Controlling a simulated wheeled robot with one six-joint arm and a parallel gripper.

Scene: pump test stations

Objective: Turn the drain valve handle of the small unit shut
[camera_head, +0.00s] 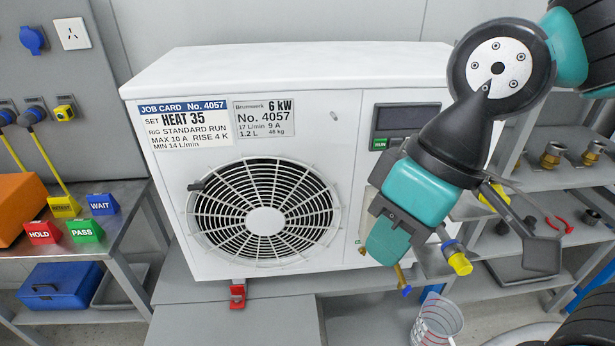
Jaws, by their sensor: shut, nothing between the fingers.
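The small unit (345,110) is a white cabinet with a round fan grille, standing on a grey bench. A small brass valve (400,273) shows below its lower right front, with a short blue handle (406,291) at its lower end. Whether the handle is along or across the valve is too small to tell. My gripper (386,246) is at the low end of my teal and black arm, in front of the unit's right panel. It is shut and empty, a little above and left of the blue handle, apart from it in the picture. Its fingertips are not clearly seen.
A clear measuring jug (437,322) stands below and right of the valve. A yellow-capped fitting (459,263) sticks out right of it. A red clamp (238,296) is under the unit's front. Shelves (560,180) with fittings stand right; a side table (120,230) with coloured signs stands left.

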